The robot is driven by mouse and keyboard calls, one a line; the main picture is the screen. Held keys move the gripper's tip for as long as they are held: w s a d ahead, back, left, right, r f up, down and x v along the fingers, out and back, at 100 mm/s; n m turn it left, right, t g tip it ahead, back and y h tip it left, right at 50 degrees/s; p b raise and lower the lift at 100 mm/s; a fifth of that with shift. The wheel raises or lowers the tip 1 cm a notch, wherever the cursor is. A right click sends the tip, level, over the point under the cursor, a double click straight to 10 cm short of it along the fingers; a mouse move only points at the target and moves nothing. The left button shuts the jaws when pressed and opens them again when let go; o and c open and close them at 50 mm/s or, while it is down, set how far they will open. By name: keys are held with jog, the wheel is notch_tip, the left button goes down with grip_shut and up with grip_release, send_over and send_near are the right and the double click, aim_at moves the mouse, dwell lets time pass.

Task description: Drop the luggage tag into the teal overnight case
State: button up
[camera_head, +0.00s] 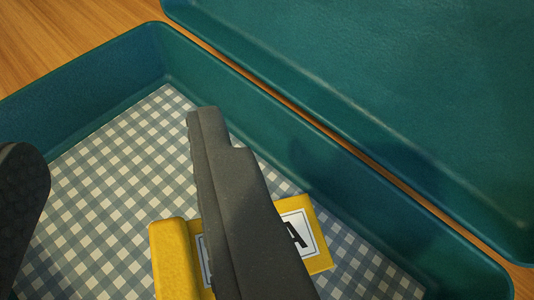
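The teal overnight case (330,160) lies open, with a grey and cream checked lining on its floor. The yellow luggage tag (175,262), with a white label bearing a black letter "A", is inside the case's outline at the lower middle. It appears to rest on the lining, though its contact is partly hidden. My gripper (112,145) is open over the case, its two dark fingers wide apart. The right finger crosses in front of the tag and hides its middle. The left finger is at the left edge. Nothing shows held between them.
The case's teal lid (400,80) lies opened out at the upper right, beyond a narrow gap. A wooden surface (50,35) shows at the upper left and is clear there. The case walls rise around the lining.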

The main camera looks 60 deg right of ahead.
jog(key=shift+s, duration=0.1)
jog(key=p+v, duration=0.4)
jog(key=v, duration=0.9)
jog(key=shift+s+a, duration=0.2)
